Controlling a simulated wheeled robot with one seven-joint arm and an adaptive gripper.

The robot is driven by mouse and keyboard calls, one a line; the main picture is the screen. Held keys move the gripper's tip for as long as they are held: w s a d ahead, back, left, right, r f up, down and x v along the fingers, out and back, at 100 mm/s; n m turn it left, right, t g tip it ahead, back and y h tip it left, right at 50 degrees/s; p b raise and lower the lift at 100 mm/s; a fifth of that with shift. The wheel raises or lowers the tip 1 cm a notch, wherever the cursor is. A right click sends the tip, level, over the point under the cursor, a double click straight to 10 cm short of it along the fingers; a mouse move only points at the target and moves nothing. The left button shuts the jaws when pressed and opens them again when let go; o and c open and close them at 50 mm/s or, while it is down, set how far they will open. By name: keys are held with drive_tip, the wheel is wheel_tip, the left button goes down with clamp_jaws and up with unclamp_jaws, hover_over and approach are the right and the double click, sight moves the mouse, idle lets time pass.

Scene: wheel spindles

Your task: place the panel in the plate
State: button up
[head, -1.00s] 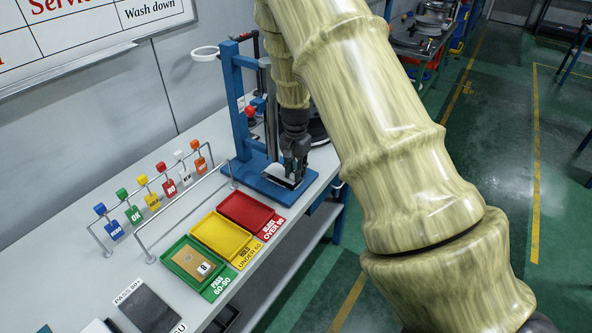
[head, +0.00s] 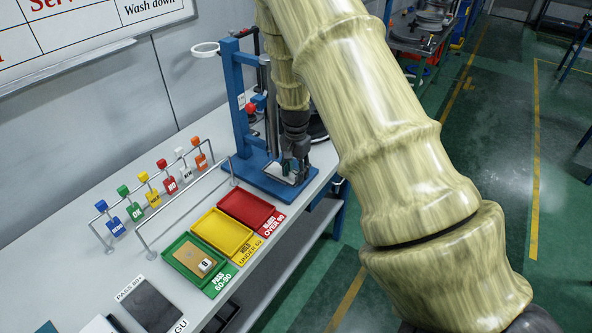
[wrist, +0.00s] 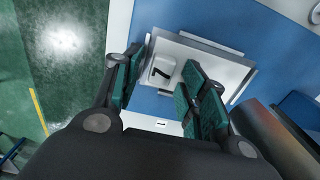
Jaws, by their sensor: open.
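In the wrist view, a small white block marked 7 (wrist: 161,71) sits on a pale panel (wrist: 183,49) lying on the blue base of the press stand (head: 262,181). Pale raised strips (wrist: 236,86) border it; I cannot tell where panel ends and plate begins. My gripper (wrist: 158,84) is open, with dark green fingers on either side of the block and a visible gap at the right finger. It also shows in the head view (head: 293,168), low over the base, where it partly hides the panel.
Red (head: 251,208), yellow (head: 221,233) and green (head: 187,252) trays stand in a row nearer on the bench. The green one holds a brown panel with a numbered block (head: 206,265). The blue upright (head: 236,100) stands close beside my arm. A tag rack (head: 158,187) runs along the wall.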

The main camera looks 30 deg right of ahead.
drive_tip(key=shift+w+r, duration=0.1)
drive_tip(key=shift+r, duration=0.4)
wheel_tip(320, 180, up, 11)
drive_tip(key=b, duration=0.3)
